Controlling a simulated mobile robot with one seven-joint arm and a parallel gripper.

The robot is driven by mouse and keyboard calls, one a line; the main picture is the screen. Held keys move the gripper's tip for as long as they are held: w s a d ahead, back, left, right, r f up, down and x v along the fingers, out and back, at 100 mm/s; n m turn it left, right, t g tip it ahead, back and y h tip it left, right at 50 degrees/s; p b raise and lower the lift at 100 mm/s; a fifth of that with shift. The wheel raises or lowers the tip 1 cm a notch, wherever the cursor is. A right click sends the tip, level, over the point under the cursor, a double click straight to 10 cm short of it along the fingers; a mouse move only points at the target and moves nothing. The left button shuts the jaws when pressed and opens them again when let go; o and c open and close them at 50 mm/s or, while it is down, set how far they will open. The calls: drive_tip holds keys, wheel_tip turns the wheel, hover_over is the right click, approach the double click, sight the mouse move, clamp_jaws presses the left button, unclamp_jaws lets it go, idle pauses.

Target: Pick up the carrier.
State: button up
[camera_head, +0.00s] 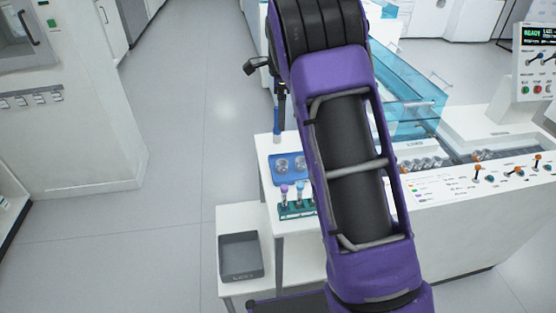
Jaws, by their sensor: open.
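Two round silvery carriers sit in a blue tray (271,170) near the left end of the white table; one carrier (282,165) is on the left and the other (299,163) on the right, close to my purple arm. I cannot tell which carrier is meant. My arm covers much of the middle. Only a dark, narrow part of my gripper (281,101) seems to show past the arm's left edge, above and behind the tray. The rest is hidden. No carrier shows in it.
A teal rack (297,210) with several capped tubes stands in front of the tray. A grey bin (241,256) sits on a lower white shelf. Several more silvery round pieces (425,163) line the track to the right. Blue clear guards (405,85) rise behind. The floor at left is clear.

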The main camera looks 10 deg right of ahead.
sight(282, 162)
drive_tip(key=f+b, duration=0.1)
drive_tip(key=f, duration=0.8)
drive_tip(key=f+b, duration=0.1)
drive_tip(key=f, duration=0.8)
drive_tip(key=shift+s+d, duration=0.15)
drive_tip(key=shift+s, duration=0.05)
drive_tip(key=shift+r, duration=0.1)
drive_tip(key=c, duration=1.1)
